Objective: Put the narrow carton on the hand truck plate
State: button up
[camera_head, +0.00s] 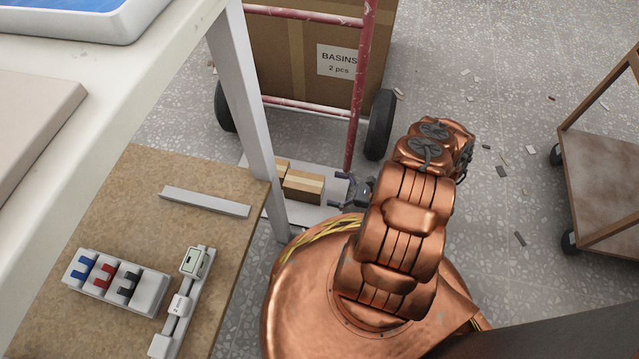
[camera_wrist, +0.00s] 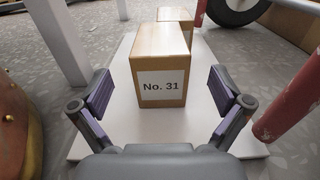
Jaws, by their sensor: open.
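A narrow tan carton labelled "No. 31" (camera_wrist: 162,65) stands on the pale hand truck plate (camera_wrist: 118,120) in the wrist view. My gripper (camera_wrist: 162,92) is open, with one purple pad on each side of the carton's near end. Both pads are apart from it, and nothing is held. In the head view my gripper (camera_head: 346,188) is beside the carton, partly hidden by my arm.
A second carton (camera_wrist: 174,16) stands behind the first. A white table leg (camera_head: 247,110) is close left. A brown cart (camera_head: 605,170) stands right.

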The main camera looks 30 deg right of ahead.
jog(key=shift+v, duration=2.25)
